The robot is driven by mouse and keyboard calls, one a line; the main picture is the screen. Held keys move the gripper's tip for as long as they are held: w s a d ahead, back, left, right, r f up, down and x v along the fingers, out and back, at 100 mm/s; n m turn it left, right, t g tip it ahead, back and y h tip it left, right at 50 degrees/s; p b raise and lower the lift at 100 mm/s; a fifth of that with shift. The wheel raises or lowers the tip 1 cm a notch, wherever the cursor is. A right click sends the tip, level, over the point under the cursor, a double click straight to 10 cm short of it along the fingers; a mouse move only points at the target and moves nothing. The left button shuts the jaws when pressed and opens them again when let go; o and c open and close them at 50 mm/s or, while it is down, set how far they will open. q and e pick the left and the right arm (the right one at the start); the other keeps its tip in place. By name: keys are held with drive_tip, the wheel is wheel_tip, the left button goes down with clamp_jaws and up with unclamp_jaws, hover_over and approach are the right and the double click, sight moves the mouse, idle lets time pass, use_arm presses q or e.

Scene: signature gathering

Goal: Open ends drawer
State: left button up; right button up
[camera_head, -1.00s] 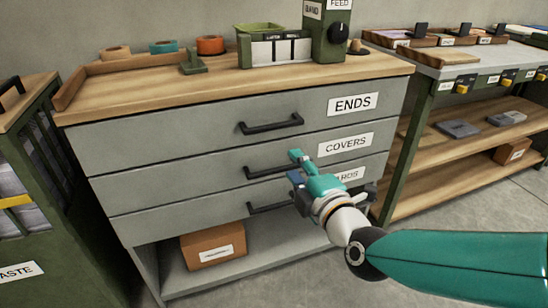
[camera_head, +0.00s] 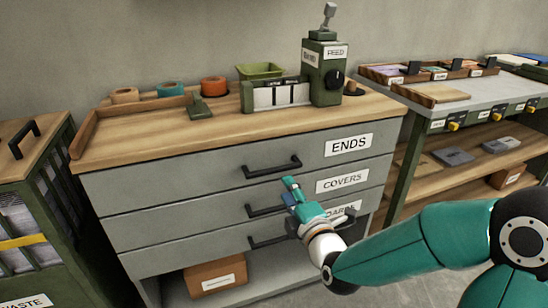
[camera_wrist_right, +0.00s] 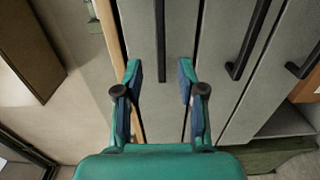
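The ENDS drawer (camera_head: 200,178) is the top grey drawer of the cabinet in the head view, and it is closed. Its black bar handle (camera_head: 271,168) is left of the ENDS label (camera_head: 348,145). My right gripper (camera_head: 291,188) is just below and right of this handle, in front of the drawer fronts. In the right wrist view, my right gripper (camera_wrist_right: 160,84) is open, its two fingers apart with nothing between the tips. The ENDS handle (camera_wrist_right: 160,40) lies ahead, lined up with the gap. My left gripper is not in view.
A green waste bin (camera_head: 60,220) stands left. A shelf table (camera_head: 450,108) stands right. Tape rolls and a green feeder (camera_head: 325,75) are on the cabinet top.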

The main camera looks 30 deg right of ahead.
sight(276, 172)
drive_tip(key=x, duration=0.9)
drive_tip(key=shift+w+f, duration=0.1)
drive_tip(key=shift+w, duration=0.3)
clamp_jaws()
